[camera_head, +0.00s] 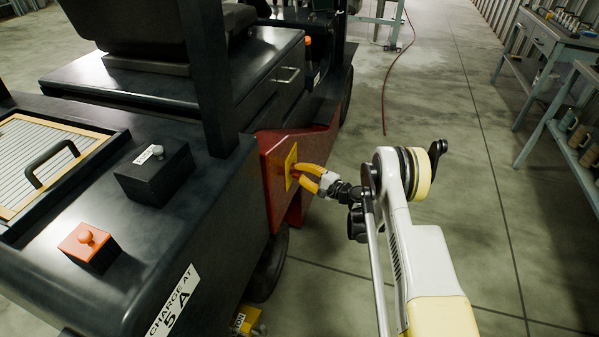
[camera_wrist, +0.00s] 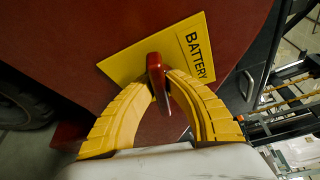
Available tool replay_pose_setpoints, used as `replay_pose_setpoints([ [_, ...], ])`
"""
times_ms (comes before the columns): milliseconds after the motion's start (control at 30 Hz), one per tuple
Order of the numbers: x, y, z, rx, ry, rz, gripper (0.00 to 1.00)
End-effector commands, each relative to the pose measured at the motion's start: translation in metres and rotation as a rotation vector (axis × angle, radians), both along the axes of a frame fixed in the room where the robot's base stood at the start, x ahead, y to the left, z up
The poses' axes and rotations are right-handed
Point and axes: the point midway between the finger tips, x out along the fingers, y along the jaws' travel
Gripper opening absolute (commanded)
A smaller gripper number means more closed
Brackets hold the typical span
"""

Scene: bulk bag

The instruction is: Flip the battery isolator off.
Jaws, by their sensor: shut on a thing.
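The battery isolator is a red handle (camera_wrist: 156,76) on a yellow plate lettered BATTERY (camera_wrist: 130,62). The plate also shows edge-on in the head view (camera_head: 291,167), on the red side panel of the dark vehicle. My gripper (camera_wrist: 162,88) has its two yellow fingers closed around the red handle, one on each side. In the head view my gripper (camera_head: 301,178) reaches the plate from the right, and its fingers hide the handle there. In the wrist view the handle's lower end stands between the fingertips.
The dark vehicle (camera_head: 190,230) fills the left side. On its top are an orange knob box (camera_head: 87,245) and a black switch box (camera_head: 152,172). A yellow part (camera_head: 245,320) sits low by the wheel. Workbenches (camera_head: 560,45) stand far right, with clear floor (camera_head: 470,150) between.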

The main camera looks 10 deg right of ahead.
Motion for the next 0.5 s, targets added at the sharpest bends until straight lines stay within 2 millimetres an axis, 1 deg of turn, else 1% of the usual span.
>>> replay_pose_setpoints([
  [400,0.0003,0.0005,0.0011,0.0,-0.005,0.0,0.0],
  [433,0.0002,0.0006,0.0013,0.0,-0.005,0.0,0.24],
  [467,0.0003,0.0005,0.0011,0.0,-0.005,0.0,0.33],
  [500,0.0003,0.0005,0.0011,0.0,-0.004,0.001,0.38],
])
